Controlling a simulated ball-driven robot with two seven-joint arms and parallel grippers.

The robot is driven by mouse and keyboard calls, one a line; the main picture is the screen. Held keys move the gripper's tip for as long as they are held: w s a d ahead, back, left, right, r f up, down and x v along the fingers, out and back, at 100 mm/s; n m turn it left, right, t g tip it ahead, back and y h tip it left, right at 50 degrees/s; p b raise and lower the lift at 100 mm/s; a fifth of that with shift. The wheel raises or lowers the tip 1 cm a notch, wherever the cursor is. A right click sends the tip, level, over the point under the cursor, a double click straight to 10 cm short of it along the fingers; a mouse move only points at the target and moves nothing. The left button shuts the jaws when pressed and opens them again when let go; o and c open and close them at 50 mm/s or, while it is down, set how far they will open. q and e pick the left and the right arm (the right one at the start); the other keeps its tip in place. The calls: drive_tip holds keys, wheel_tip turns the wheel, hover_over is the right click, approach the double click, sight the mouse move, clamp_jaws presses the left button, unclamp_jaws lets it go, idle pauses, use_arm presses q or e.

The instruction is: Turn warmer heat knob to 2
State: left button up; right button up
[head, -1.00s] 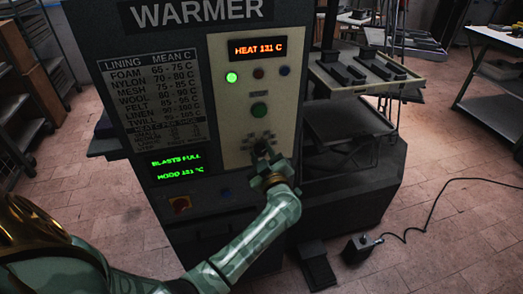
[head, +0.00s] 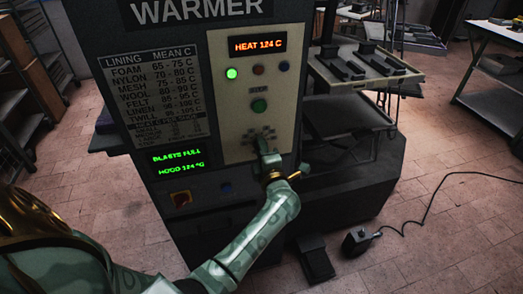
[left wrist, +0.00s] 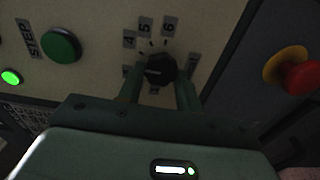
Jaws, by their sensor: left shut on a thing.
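The warmer is a dark cabinet with a cream control panel (head: 230,100). Its orange display (head: 258,45) reads HEAT 124 C. The heat knob (left wrist: 160,68) is black and round, with number labels around it; 4, 5 and 6 are readable in the left wrist view. My left gripper (head: 266,152) is at the knob low on the panel, and in the left wrist view its two fingers (left wrist: 159,88) are shut on the knob, one on each side. I cannot tell which number the knob points to. My right gripper is in neither view.
A green button (head: 259,106) and a lit green lamp (head: 232,73) sit above the knob. A red stop button on yellow (left wrist: 298,76) is at the right in the left wrist view. A foot pedal (head: 316,262) and a cabled box (head: 357,241) are on the floor.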

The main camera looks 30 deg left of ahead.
use_arm(q)
drive_tip(key=n+b, duration=0.1)
drive_tip(key=n, duration=0.2)
drive_tip(key=n+b, duration=0.1)
drive_tip(key=n, duration=0.3)
drive_tip(key=n+b, duration=0.1)
drive_tip(key=n, duration=0.2)
drive_tip(key=shift+d+f+n, duration=0.15)
drive_tip(key=shift+f+n, duration=0.2)
drive_tip(key=shift+n, duration=0.05)
drive_tip(key=shift+b, duration=0.3)
drive_tip(key=o, duration=1)
drive_tip(key=shift+w+r, duration=0.1)
drive_tip(key=shift+r, duration=0.1)
